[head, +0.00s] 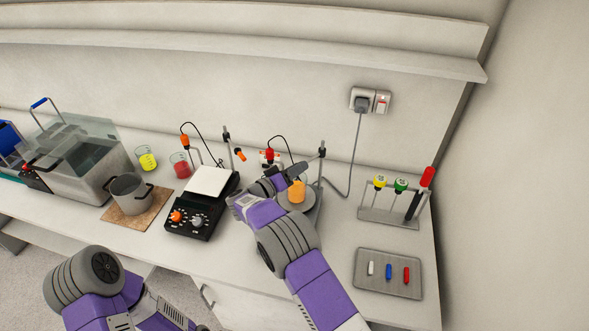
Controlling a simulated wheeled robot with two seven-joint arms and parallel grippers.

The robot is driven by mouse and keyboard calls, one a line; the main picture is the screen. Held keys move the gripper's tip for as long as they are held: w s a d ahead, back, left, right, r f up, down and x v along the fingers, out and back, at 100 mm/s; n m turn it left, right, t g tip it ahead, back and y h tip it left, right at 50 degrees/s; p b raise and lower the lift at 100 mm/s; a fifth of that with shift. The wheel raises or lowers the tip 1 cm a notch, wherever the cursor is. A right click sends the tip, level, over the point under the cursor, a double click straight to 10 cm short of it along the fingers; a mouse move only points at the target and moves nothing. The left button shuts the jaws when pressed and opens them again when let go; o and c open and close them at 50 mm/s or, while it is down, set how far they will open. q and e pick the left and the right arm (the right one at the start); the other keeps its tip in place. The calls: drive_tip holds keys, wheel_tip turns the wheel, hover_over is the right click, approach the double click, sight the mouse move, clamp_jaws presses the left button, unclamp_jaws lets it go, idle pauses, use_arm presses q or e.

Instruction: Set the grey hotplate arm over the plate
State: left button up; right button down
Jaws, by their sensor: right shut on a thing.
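The grey hotplate (316,207) stands right of the middle of the counter, largely hidden behind my right arm. An upright rod (321,163) rises at its back. A dark grey arm (298,170) reaches left from near this rod. My right gripper (279,180) is at the left end of this arm and seems shut on it; the fingertips are small and partly hidden. An orange cylinder (296,192) shows just beside the gripper, over the hotplate. My left arm is at the bottom left, with its gripper out of view.
A black hotplate with a white plate (209,181) stands left of my right gripper. A red probe (270,154) is behind it. A pot (131,194), beakers and a glass tank (80,165) are left. A screwdriver rack (388,217) and grey tray (388,289) are right.

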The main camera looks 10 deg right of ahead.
drive_tip(key=c, duration=1.1)
unclamp_jaws()
drive_tip(key=shift+w, duration=0.1)
drive_tip(key=v, duration=0.7)
drive_tip(key=shift+a+b, duration=0.2)
drive_tip(key=shift+b, duration=0.1)
